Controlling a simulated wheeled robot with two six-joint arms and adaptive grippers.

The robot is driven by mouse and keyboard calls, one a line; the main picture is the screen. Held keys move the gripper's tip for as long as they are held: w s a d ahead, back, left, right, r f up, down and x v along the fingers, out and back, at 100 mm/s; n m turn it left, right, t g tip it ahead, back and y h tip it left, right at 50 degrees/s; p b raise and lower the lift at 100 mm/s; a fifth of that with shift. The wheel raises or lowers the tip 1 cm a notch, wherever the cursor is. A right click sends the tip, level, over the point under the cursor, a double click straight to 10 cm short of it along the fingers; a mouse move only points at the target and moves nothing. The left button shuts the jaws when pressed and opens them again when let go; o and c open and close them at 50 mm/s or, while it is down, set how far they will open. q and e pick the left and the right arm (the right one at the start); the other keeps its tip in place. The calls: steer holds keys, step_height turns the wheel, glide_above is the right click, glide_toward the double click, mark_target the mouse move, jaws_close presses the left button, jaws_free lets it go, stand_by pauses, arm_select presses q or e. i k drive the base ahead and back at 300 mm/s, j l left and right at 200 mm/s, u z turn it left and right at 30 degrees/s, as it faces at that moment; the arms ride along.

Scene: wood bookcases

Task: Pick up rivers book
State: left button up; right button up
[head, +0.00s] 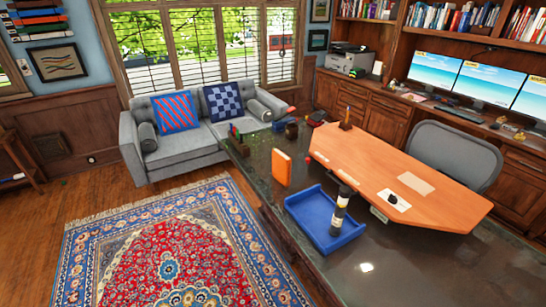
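An orange book-like object (281,168) stands upright near the left edge of the dark desk (405,268). It is too small for me to read any title, so I cannot tell whether it is the rivers book. Many more books (458,18) stand on the bookcase shelves at the upper right, their titles also unreadable. Neither of my grippers shows in the head view.
A blue tray (302,218) lies on the desk with a dark cylinder (340,208) at its right side. An orange-brown wooden top (385,160) covers much of the desk. A grey sofa (190,147) stands behind; a patterned rug (170,255) covers the floor at left.

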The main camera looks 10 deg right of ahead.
mark_target(282, 163)
steer(key=i+j+z, duration=0.25)
steer(key=z, duration=0.15)
steer(key=i+j+z, duration=0.15)
steer(key=j+z, duration=0.2)
steer(key=i+j+z, duration=0.15)
steer(key=j+z, duration=0.25)
